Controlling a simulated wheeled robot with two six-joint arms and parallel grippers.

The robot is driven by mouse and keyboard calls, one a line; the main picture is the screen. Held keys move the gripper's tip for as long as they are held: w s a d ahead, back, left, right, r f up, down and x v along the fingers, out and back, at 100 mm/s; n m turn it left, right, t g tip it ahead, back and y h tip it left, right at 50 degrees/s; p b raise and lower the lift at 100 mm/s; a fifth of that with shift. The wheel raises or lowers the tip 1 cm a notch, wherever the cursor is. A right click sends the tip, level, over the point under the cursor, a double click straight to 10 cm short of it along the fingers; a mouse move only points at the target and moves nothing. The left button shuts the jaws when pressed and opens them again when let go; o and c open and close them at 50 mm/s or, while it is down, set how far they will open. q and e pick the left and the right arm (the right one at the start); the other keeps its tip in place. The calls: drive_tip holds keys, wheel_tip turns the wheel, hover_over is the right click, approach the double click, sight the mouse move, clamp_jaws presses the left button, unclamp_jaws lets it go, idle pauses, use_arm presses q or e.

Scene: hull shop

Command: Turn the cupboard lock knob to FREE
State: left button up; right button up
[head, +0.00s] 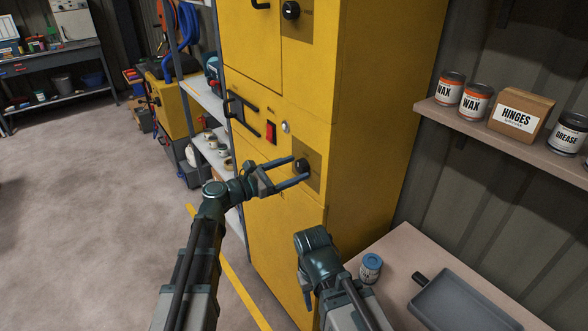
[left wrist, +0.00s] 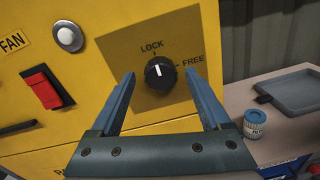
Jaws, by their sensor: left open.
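The lock knob (left wrist: 160,73) is black and round, on a darker square plate (left wrist: 137,50) on the yellow cupboard (head: 345,100). LOCK is printed above it and FREE to its right. Its white mark points up, towards LOCK. In the head view the knob (head: 301,165) shows at the fingertips of my left gripper (head: 299,169). That gripper is open; in the left wrist view its two blue fingers (left wrist: 160,78) stand either side of the knob, with gaps on both sides. My right gripper (head: 306,289) is mostly hidden by its own wrist, low in front of the cupboard.
A red switch (left wrist: 47,88) and a round silver button (left wrist: 68,36) are left of the plate. Another black knob (head: 291,10) is higher up. A bench with a blue-lidded tin (head: 371,268) and a grey tray (head: 465,305) stands at right. Open floor lies left.

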use_arm(q)
drive_tip(key=shift+w+d, duration=0.15)
drive_tip(key=shift+d, duration=0.1)
clamp_jaws()
idle(0.3)
